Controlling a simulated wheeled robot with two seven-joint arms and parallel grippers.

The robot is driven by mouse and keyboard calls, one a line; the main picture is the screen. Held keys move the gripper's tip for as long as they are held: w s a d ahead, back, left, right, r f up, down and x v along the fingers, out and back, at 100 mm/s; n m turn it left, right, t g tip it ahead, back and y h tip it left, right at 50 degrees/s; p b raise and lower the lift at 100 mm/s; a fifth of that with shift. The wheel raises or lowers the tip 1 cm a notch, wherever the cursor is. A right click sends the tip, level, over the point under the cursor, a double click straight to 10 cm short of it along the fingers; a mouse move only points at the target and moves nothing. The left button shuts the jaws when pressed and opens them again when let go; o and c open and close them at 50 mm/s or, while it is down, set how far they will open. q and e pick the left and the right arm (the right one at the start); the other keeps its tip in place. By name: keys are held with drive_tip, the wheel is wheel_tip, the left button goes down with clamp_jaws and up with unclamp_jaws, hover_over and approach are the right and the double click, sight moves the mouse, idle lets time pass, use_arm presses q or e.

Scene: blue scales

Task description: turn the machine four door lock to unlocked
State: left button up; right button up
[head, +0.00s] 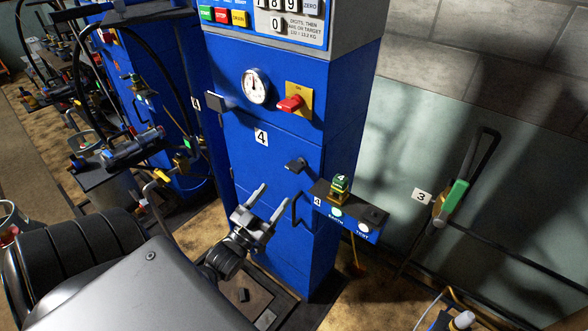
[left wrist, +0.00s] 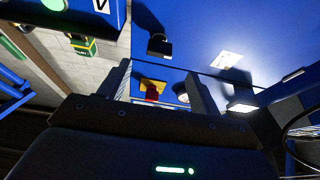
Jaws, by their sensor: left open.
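Machine four is a tall blue cabinet (head: 270,140) with a white "4" label (head: 261,137) on its front. A small black knob (head: 296,165), which looks like the door lock, sticks out below and right of the label. It also shows in the left wrist view (left wrist: 159,45), beyond the fingertips. Its exact setting is too small to read. A black bar handle (head: 296,208) sits below it. My left gripper (head: 273,201) is open and empty in front of the cabinet, lower left of the knob and apart from it. My right gripper is not in view.
A red switch (head: 290,103) on a yellow plate and a round gauge (head: 255,86) sit higher up. A shelf (head: 348,208) with a green-topped part juts out at the right. A black latch (head: 218,102) sticks out at the cabinet's left edge.

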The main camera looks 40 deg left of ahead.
sight(294, 166)
use_arm(q)
drive_tip(key=shift+p+x, duration=1.65)
drive_tip(key=shift+x, duration=3.75)
drive_tip(key=shift+r, duration=0.2)
drive_tip(key=shift+c, duration=0.3)
drive_tip(key=c, duration=0.9)
